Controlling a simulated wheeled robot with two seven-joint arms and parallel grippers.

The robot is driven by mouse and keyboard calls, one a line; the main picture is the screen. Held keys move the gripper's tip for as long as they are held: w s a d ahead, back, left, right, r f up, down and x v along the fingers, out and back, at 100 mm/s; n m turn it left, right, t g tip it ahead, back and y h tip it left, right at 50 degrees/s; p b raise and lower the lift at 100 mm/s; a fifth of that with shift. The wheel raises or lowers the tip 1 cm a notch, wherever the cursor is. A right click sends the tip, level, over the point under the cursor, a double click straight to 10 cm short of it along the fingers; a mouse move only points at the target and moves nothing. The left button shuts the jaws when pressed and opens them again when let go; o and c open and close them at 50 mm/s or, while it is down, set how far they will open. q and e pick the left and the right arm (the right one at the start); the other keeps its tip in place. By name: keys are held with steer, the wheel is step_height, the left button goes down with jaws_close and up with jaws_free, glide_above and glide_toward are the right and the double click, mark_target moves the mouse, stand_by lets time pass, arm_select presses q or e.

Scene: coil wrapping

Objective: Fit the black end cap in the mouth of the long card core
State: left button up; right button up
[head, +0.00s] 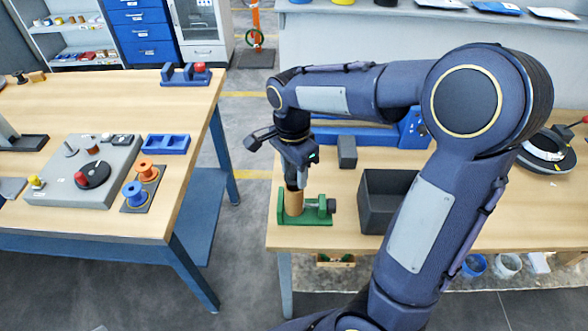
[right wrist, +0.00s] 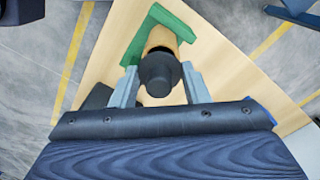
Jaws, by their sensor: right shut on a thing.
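The brown card core (head: 294,203) stands upright in a green holder (head: 322,216) near the front left corner of the right table. My right gripper (head: 293,182) is directly above the core, pointing down. In the right wrist view my right gripper (right wrist: 159,88) is shut on the black end cap (right wrist: 158,70), with a finger on each side. The core (right wrist: 162,40) shows just beyond the cap, roughly in line with it. The cap hides the core's mouth, so I cannot tell whether it touches or enters it. My left gripper is not in view.
A dark open bin (head: 385,200) stands right of the green holder, with a small dark block (head: 347,151) behind. My right arm crosses the table's right part. The left table holds a grey board (head: 80,170) and orange and blue spools (head: 147,170). A floor gap separates the tables.

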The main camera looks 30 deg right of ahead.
steer(key=shift+f+b, duration=0.7)
steer(key=shift+f, duration=0.3)
steer(key=o, duration=1)
steer(key=shift+o, duration=0.2)
step_height(320, 180, up, 8)
steer(key=shift+w+f, duration=0.1)
